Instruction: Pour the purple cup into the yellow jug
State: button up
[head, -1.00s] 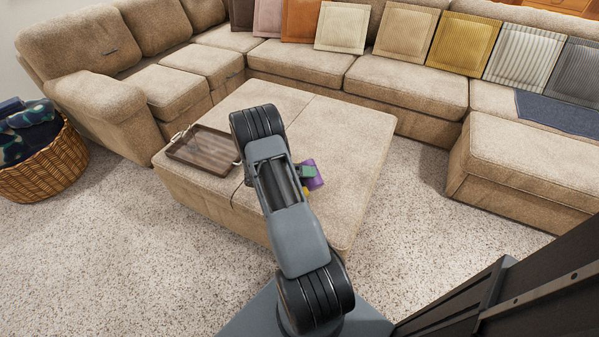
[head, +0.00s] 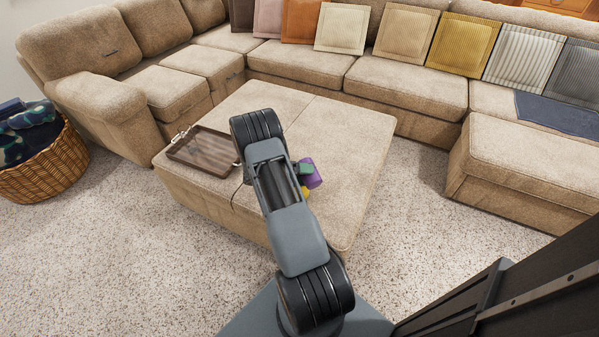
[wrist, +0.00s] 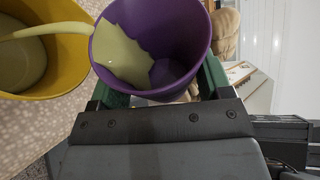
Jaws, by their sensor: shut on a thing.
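The purple cup (wrist: 165,35) is tilted in my gripper (wrist: 160,85), whose green fingers are shut on it from both sides. Pale yellow-green liquid lies in the cup, and a stream of it runs over the rim to the left. The stream reaches into the yellow jug (wrist: 70,75), which stands beside the cup and holds some of the same liquid. In the head view the purple cup (head: 313,178) shows to the right of my arm, with a small part of the yellow jug (head: 305,192) below it. My arm hides most of the jug there.
The jug is over the beige ottoman (head: 345,130), whose right side is clear. A brown wooden tray (head: 205,150) lies on its left part. A sectional sofa (head: 400,85) surrounds it at the back, and a wicker basket (head: 45,170) stands on the far left.

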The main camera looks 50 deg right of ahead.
jog(key=shift+w+d+r, duration=0.1)
jog(key=shift+w+r, duration=0.05)
jog(key=shift+w, duration=0.1)
jog(key=shift+w+d+r+n+g+p, duration=0.1)
jog(key=shift+w+r+n+g+p, duration=0.15)
jog(key=shift+n+p, duration=0.2)
jog(key=shift+r+n+g+p, duration=0.15)
jog(key=shift+n+g+p, duration=0.2)
jog(key=shift+n, duration=0.1)
dwell(0.3)
